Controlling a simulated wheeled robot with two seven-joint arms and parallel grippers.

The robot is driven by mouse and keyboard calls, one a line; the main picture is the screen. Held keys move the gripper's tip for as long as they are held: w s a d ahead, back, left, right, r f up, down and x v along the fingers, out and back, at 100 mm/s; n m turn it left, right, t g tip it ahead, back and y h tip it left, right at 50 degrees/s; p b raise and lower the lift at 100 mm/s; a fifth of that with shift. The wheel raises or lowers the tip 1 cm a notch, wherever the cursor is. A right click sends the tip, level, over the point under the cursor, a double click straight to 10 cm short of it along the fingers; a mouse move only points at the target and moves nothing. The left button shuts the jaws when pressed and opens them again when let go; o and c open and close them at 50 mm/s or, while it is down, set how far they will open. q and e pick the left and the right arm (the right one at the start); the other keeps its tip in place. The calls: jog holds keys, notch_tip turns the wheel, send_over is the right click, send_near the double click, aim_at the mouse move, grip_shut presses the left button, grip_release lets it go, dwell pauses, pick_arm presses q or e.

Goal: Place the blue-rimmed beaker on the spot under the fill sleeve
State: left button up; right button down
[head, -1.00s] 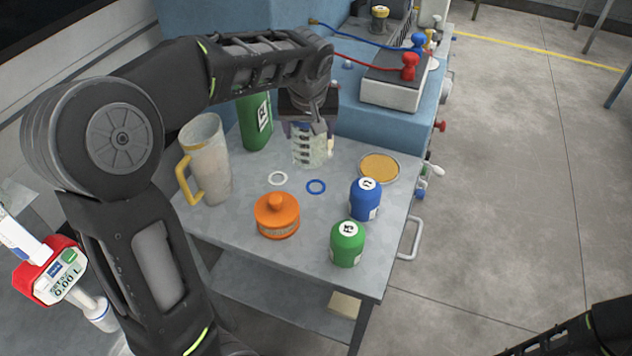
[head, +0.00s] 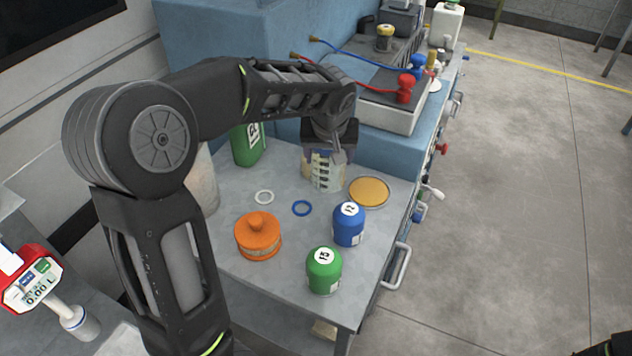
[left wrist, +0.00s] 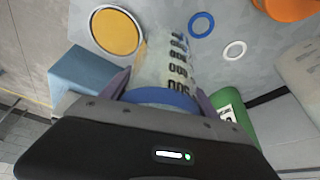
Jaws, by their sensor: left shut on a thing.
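My left gripper (head: 328,152) is shut on the clear beaker (head: 325,178), which has black graduation marks. In the left wrist view the beaker (left wrist: 170,66) has its blue rim (left wrist: 162,97) between the fingers. The beaker is over the grey bench beside the round tan disc (head: 369,192); I cannot tell whether its base touches the bench. At the lower left is a red-framed meter reading 0.00 L (head: 38,285), with a white blue-banded piece (head: 78,322) below it. I cannot tell which part is the fill sleeve.
The bench (head: 290,290) holds a white ring (head: 264,198), a blue ring (head: 302,208), an orange lidded pot (head: 258,237), a blue jar (head: 348,225) and a green jar (head: 324,272). A green bottle (head: 246,146) stands behind; a jug (head: 204,185) is partly hidden by my arm.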

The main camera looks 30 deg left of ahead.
aim_at(329, 174)
pick_arm(q)
jog(key=shift+f, duration=1.35)
jog(key=shift+f, duration=0.1)
jog(key=shift+f, duration=1.8)
jog(key=shift+f, duration=0.1)
jog(key=o, duration=1.4)
jog(key=shift+d+r, duration=0.1)
jog(key=shift+r, duration=0.25)
jog(key=v, duration=1.1)
jog(key=shift+s+r, duration=0.2)
jog(key=shift+r, duration=0.05)
